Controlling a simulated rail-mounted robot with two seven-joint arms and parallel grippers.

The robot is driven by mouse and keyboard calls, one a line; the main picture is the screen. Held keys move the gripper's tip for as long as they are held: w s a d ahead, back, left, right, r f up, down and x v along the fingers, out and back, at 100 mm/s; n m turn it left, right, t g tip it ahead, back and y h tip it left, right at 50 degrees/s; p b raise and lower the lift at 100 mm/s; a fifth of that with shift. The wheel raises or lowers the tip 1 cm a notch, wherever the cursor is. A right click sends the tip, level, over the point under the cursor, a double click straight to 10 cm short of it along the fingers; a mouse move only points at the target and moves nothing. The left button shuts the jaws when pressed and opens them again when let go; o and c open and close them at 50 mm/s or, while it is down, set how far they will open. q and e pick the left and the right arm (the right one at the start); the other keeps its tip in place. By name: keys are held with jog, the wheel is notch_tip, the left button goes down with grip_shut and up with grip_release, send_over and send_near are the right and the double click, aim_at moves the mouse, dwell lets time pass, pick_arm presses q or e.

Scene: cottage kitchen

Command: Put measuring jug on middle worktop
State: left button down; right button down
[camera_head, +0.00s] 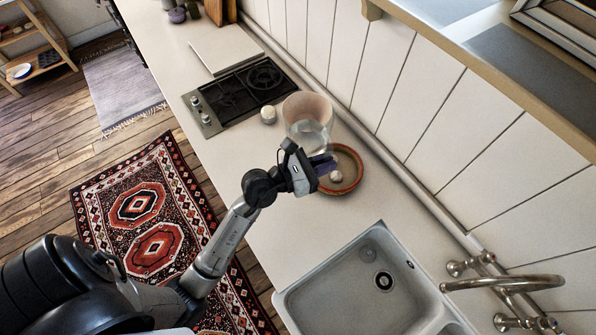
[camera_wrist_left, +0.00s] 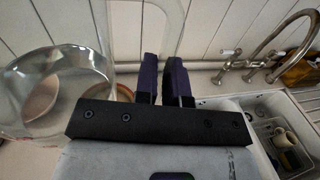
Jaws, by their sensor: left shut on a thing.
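The clear glass measuring jug (camera_head: 309,135) is on or just above the worktop (camera_head: 300,225), between the hob and the sink; I cannot tell if its base touches. In the left wrist view the jug (camera_wrist_left: 62,85) is large at the left, and a clear handle-like part runs up to the fingers. My left gripper (camera_head: 326,163), with purple finger pads, is beside the jug and shut on what appears to be its handle. The fingers also show in the left wrist view (camera_wrist_left: 165,80). My right gripper is not in view.
A terracotta-rimmed dish (camera_head: 354,160) with a small pale round item (camera_head: 336,175) lies by the gripper. A pinkish bowl (camera_head: 307,105) is behind the jug. Another small pale item (camera_head: 268,115) is near the hob (camera_head: 240,92). The sink (camera_head: 330,285) and tap (camera_head: 505,284) are nearer.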

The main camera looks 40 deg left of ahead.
pick_arm(q)
jog(key=w+f+n+y+b, duration=0.1)
jog(key=w+f+b, duration=0.2)
jog(key=f+b, duration=0.55)
jog(key=w+f+n+y+b, duration=0.1)
jog(key=w+f+b, duration=0.2)
jog(key=f+b, duration=0.55)
jog(key=shift+t, duration=0.4)
jog(key=shift+s+a+f+b, duration=0.7)
jog(key=shift+a+f, duration=1)
jog(key=shift+f, duration=0.65)
jog(key=shift+s+a+f+b, duration=0.75)
jog(key=shift+a+f, duration=1)
jog(key=shift+f, duration=0.6)
jog(key=shift+s+a+f+b, duration=0.55)
jog(key=shift+a+f+b, duration=0.3)
jog(key=shift+a+f, duration=1.2)
jog(key=shift+d+f, duration=0.35)
jog(key=shift+f, duration=0.15)
jog(key=c, duration=1.2)
grip_release()
